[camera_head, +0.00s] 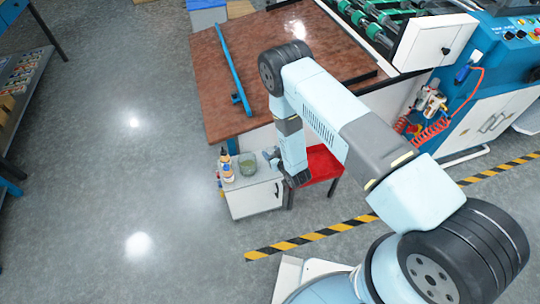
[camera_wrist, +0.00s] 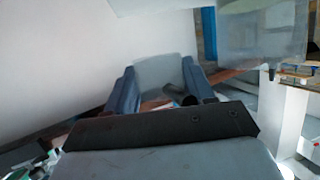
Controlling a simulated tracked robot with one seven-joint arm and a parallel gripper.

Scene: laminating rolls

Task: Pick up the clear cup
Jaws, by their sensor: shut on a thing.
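My gripper (camera_wrist: 160,85) has its two blue fingers on either side of a pale, see-through shape, which looks like the clear cup (camera_wrist: 160,72). The fingers appear to touch its sides; its lower part is hidden behind the dark gripper body. In the head view my gripper (camera_head: 269,158) reaches left above the small white cabinet (camera_head: 258,202), low beside the wooden table. A greenish round vessel (camera_head: 247,166) stands on that cabinet just left of the fingertips. The clear cup cannot be made out separately there.
Bottles (camera_head: 226,168) stand at the cabinet's left edge. A red stool or tray (camera_head: 322,163) is right of the cabinet. The brown table (camera_head: 225,112) with a blue bar (camera_head: 236,70) rises behind. Open grey floor (camera_head: 135,180) lies to the left.

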